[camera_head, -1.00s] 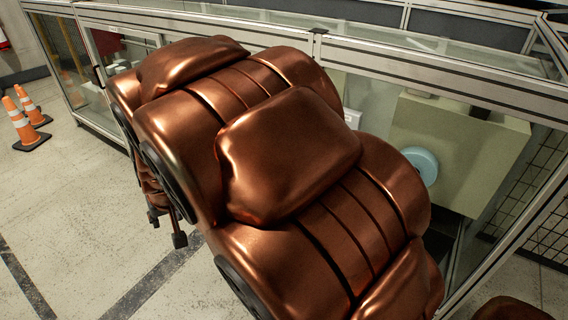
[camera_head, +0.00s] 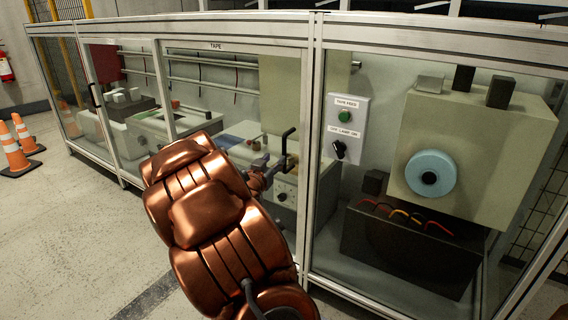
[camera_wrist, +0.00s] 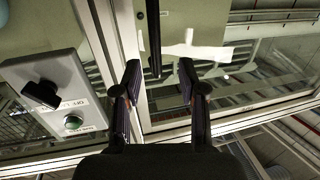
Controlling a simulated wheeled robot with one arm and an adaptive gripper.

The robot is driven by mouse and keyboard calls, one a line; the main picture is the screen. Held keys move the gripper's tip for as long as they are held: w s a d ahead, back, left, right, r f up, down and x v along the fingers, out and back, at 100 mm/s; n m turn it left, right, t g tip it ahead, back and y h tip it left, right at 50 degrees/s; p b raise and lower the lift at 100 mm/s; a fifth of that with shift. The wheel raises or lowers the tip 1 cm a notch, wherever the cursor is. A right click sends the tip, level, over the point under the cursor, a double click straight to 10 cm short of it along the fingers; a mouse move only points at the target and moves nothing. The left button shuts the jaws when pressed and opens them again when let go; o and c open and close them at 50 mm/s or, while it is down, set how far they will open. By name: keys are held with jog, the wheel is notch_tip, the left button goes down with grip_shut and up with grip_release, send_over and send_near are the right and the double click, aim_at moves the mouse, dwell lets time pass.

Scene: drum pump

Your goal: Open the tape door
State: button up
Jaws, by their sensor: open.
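The tape door (camera_head: 216,54) is a framed glass panel with a "TAPE" label on its top rail, and it looks shut. Its dark bar handle (camera_head: 289,141) is near the door's right edge. My gripper (camera_head: 266,170) is in front of the door, just left of and below the handle, partly hidden by my arm. In the wrist view my gripper (camera_wrist: 160,76) is open, with one finger on each side of the handle's (camera_wrist: 154,40) near end. I see no finger touching the handle. The depth between them is hard to tell.
Right of the door post (camera_head: 313,140), a control plate (camera_head: 345,125) with a green button and black knob sits by a beige machine (camera_head: 480,140) with a blue disc. A left panel has another black handle (camera_head: 95,95). Orange cones (camera_head: 14,148) stand on the floor at left.

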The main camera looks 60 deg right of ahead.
aim_at(283, 151)
jog(key=shift+s+d, duration=0.15)
jog(key=shift+d, duration=0.75)
jog(key=shift+b+x, duration=0.75)
jog(key=shift+x, duration=2.5)
grip_shut()
